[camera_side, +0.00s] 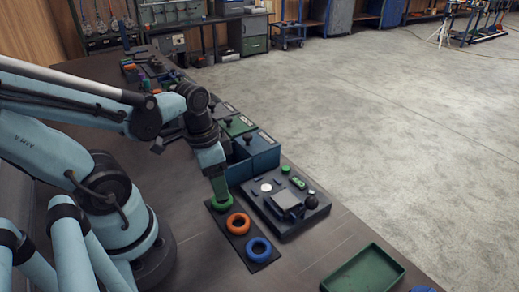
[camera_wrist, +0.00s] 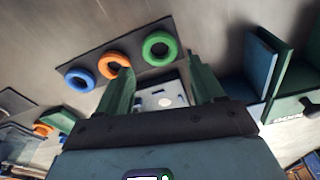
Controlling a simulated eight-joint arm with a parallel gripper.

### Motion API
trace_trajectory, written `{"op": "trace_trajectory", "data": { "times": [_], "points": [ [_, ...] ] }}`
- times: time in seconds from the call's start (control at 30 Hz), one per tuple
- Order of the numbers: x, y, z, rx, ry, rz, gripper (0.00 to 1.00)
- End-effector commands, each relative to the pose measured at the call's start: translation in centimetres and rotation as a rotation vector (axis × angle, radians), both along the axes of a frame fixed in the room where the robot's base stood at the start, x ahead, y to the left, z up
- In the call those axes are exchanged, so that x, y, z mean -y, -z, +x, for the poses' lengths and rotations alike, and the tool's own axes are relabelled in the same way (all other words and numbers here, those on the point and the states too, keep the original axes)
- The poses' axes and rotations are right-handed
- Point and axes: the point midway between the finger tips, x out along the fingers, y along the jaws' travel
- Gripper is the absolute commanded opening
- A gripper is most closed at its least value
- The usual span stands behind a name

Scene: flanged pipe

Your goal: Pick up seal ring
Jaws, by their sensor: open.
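Three ring-shaped parts, a green ring (camera_side: 221,208), an orange ring (camera_side: 238,232) and a blue ring (camera_side: 259,259), lie in a row on a dark flat strip (camera_side: 246,240). I cannot tell by looks which one is the seal ring. In the wrist view, the blue ring (camera_wrist: 68,80), orange ring (camera_wrist: 101,66) and green ring (camera_wrist: 146,48) sit beyond the fingers. My gripper (camera_side: 218,186) is above the green ring's end of the strip, partly hiding that ring. In the wrist view my gripper (camera_wrist: 160,64) has its two green fingers apart, with no ring between them.
A dark device (camera_side: 285,214) with buttons and a knob stands just right of the strip. Dark blue bins (camera_side: 258,152) stand behind it. A green tray (camera_side: 345,284) lies at the front right. Bare tabletop separates strip and tray.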

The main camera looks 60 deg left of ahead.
Motion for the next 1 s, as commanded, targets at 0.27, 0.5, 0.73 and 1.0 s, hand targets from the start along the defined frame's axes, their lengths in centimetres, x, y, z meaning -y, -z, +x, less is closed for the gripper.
{"op": "trace_trajectory", "data": {
  "times": [0.27,0.5,0.73,1.0],
  "points": [
    [0.0,1.4,0.1,0.000,0.000,0.000,0.67],
    [0.0,3.0,0.1,0.000,0.000,0.000,0.67],
    [0.0,4.3,0.3,0.000,0.001,0.000,0.67],
    [0.1,5.1,0.3,0.000,0.001,0.000,0.67]
  ]
}}
